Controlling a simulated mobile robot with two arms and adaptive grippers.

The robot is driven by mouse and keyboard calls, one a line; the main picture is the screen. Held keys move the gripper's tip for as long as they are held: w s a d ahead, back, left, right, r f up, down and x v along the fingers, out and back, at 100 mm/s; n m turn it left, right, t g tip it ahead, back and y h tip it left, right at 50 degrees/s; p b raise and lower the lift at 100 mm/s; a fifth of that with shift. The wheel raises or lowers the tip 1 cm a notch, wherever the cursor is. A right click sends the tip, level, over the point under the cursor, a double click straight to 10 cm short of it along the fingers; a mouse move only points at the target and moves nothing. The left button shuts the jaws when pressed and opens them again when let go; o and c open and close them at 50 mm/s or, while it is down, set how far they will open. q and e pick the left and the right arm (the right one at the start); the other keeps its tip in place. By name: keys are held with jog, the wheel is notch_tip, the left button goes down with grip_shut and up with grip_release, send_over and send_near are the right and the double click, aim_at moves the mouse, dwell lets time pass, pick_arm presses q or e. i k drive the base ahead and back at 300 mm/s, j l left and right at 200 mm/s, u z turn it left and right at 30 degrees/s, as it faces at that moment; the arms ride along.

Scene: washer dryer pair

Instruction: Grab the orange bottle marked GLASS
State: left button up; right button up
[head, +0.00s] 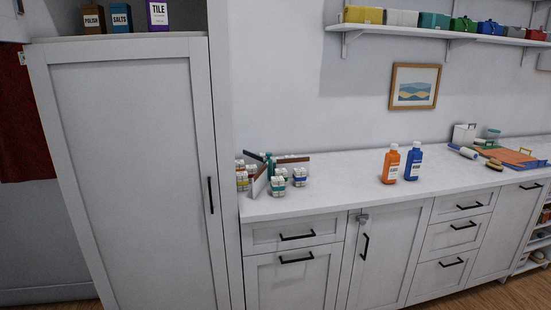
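An orange bottle (390,164) with a white cap and a pale label stands upright on the white counter (340,177). The print on its label is too small to read. A blue bottle (413,162) with a white cap stands just right of it. Neither of my grippers shows in the head view.
Several small jars and a divider (262,183) stand at the counter's left end. A roller (463,152), a brush (494,165) and an orange tray (519,158) lie to the right. A tall cabinet (130,170) borders the counter's left. The counter's middle is clear.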

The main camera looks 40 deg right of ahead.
aim_at(391, 158)
jog(key=z, duration=2.2)
jog(key=i+l+u, duration=0.2)
jog(key=i, duration=0.15)
jog(key=i+l+u, duration=0.2)
jog(key=i+l, duration=0.1)
jog(key=i, duration=0.1)
